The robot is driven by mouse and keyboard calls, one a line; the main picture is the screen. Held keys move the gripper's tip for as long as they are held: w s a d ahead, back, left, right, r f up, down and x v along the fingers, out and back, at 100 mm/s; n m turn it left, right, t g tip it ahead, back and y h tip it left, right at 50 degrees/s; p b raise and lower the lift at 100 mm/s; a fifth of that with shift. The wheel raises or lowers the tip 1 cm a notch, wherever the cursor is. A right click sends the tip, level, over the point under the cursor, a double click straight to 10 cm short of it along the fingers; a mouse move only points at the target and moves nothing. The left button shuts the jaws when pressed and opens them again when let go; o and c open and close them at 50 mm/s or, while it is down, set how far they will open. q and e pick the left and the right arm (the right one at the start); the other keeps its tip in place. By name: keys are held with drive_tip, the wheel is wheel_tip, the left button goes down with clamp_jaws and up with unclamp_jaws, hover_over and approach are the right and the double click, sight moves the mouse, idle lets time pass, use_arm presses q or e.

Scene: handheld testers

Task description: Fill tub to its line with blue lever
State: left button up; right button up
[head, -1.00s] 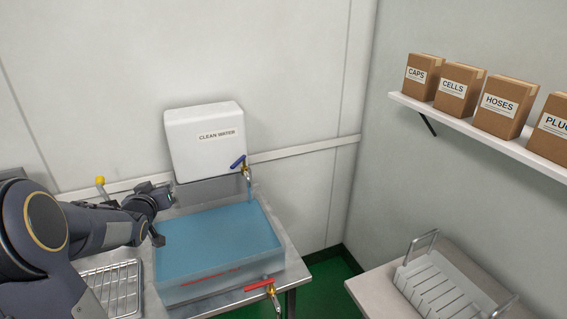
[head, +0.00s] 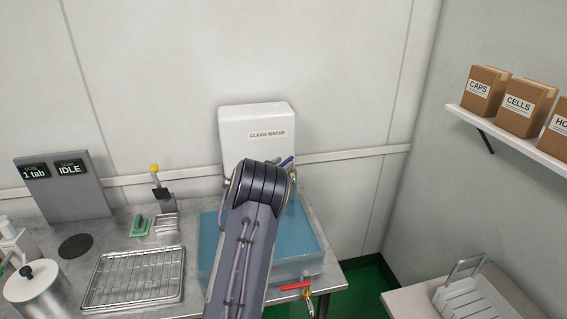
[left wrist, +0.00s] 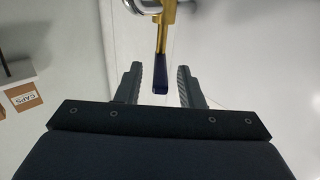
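The clear tub (head: 316,240) holds blue water and stands below the white CLEAN WATER tank (head: 257,120). My left arm covers much of the tub, and I cannot see its line now. The blue lever (head: 287,161) sits on the brass tap at the tank's lower right; a bluish stream seems to show below it. In the left wrist view my left gripper (left wrist: 159,75) is open, with the blue lever (left wrist: 161,78) between its fingers and a gap visible on both sides. In the head view its fingers are mostly hidden. My right gripper is not in view.
A red lever (head: 297,286) is on a lower tap at the tub's front right. A wire rack (head: 135,278), a metal pot (head: 38,284) and a display panel (head: 62,190) reading IDLE stand left. A shelf with boxes (head: 487,88) is at right.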

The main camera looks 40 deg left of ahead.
use_arm(q)
drive_tip(key=shift+w, duration=0.3)
clamp_jaws()
drive_tip(key=shift+a, duration=0.15)
drive_tip(key=shift+w+a+f+m+g+h, duration=0.1)
drive_tip(key=shift+a+m+g+h, duration=0.35)
drive_tip(key=shift+m+h, duration=1)
drive_tip(key=shift+w+a+r+m+g+h, duration=0.1)
drive_tip(key=shift+a+m+g+h, duration=0.6)
drive_tip(key=shift+h, duration=1.4)
drive_tip(key=shift+w+a+f+m+g+h, duration=0.1)
drive_tip(key=shift+a+m+h, duration=0.2)
drive_tip(key=shift+m+h, duration=1.25)
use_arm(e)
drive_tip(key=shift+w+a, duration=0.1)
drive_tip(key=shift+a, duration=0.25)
use_arm(q)
drive_tip(key=shift+h, duration=0.5)
